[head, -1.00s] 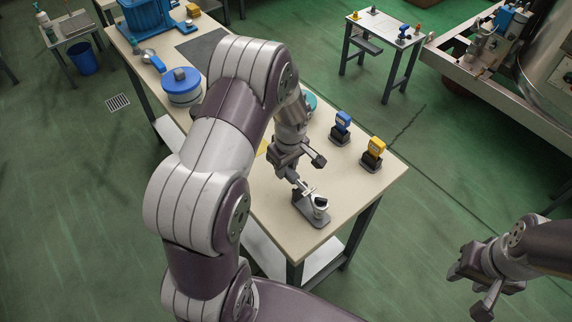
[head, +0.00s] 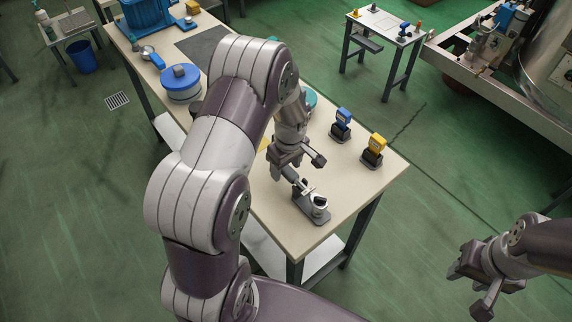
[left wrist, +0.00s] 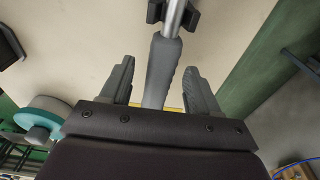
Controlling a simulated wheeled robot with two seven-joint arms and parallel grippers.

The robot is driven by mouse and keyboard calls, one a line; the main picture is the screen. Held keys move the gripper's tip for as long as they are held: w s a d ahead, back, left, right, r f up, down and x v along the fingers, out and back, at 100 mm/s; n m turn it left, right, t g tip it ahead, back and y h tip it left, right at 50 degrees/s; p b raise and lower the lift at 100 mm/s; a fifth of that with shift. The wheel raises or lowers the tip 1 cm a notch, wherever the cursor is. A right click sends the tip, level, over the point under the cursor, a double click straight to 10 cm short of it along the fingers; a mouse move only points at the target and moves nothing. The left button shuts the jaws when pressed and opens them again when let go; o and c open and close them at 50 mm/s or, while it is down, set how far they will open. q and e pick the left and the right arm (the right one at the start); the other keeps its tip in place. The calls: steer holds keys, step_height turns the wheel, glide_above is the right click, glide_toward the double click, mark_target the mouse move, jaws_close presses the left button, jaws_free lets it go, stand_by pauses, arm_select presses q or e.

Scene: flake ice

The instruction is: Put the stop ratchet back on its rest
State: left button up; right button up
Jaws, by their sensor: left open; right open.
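The stop ratchet appears to be the tool with a grey handle (left wrist: 163,65) and a bright metal shaft. It also shows in the head view (head: 305,187). Its shaft end lies at a small grey rest (head: 313,213) near the table's front corner. A dark bracket crosses the shaft at the top of the left wrist view; I cannot tell how fully it is seated. My left gripper (head: 296,168) is open, with its fingers (left wrist: 159,88) on either side of the handle and gaps visible on both sides. My right gripper (head: 468,290) is open and empty, off the table at the right.
On the table (head: 345,190), a blue-topped device (head: 342,120) and a yellow-topped device (head: 375,146) stand right of my left gripper. A blue-lidded tub (head: 181,80) stands further back. A small side table (head: 385,30) is behind. My left arm hides the table's middle.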

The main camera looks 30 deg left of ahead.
arm_select(q)
steer(key=shift+r, duration=0.15)
stand_by(0.4)
steer(key=shift+r+p, duration=2.75)
steer(key=shift+r, duration=0.65)
steer(key=shift+r, duration=0.25)
step_height(320, 180, up, 12)
steer(key=d+b, duration=0.1)
steer(key=b, duration=0.1)
steer(key=shift+s, duration=0.25)
steer(key=shift+d, duration=0.1)
